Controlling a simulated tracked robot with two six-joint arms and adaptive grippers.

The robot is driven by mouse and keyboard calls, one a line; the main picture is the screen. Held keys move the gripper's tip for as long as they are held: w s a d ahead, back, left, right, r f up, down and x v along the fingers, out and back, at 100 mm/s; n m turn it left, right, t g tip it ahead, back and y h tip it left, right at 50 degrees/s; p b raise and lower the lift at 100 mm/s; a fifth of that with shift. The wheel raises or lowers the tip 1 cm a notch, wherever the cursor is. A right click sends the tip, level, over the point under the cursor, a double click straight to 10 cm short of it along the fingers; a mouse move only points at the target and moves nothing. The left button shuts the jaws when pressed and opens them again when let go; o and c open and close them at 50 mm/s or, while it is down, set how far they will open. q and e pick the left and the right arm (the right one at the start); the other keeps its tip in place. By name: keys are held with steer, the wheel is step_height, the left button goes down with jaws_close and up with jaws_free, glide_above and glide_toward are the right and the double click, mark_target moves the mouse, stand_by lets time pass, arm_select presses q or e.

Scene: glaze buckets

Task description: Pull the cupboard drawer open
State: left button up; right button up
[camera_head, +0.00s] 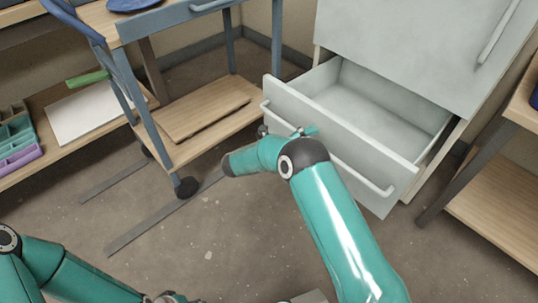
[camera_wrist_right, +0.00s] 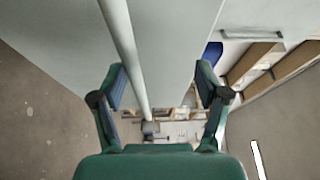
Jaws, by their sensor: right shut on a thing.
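The pale grey-green cupboard (camera_head: 400,45) stands at the upper right of the head view. Its lower drawer (camera_head: 400,172) is pulled well out, and its empty inside shows. A long bar handle (camera_head: 366,179) runs across the drawer front; it also shows in the right wrist view (camera_wrist_right: 123,45), passing between the fingers. My right gripper (camera_head: 303,131) is at the left part of this handle, shut on it and partly hidden by its own wrist; its two fingers show in the right wrist view (camera_wrist_right: 161,72). My left arm shows at the lower left, its gripper out of view.
A blue-framed cart (camera_head: 165,170) with wooden shelves stands left of the drawer. A low shelf with a white sheet (camera_head: 88,115) and coloured bins (camera_head: 18,145) is further left. A wooden shelf unit (camera_head: 498,205) stands close at the right. The floor before the drawer is clear.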

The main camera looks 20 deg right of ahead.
steer(key=shift+w+a+r, duration=0.15)
steer(key=shift+a+r, duration=0.55)
steer(key=shift+r, duration=0.05)
steer(key=shift+c, duration=0.2)
steer(key=shift+a+r, duration=0.15)
steer(key=shift+a, duration=0.2)
steer(key=shift+c, duration=0.4)
steer(key=a+f+p, duration=0.2)
steer(key=a+p, duration=0.8)
steer(key=p, duration=0.3)
steer(key=shift+s+a+f, duration=0.15)
steer(key=shift+s+f, duration=0.05)
steer(key=shift+f, duration=0.2)
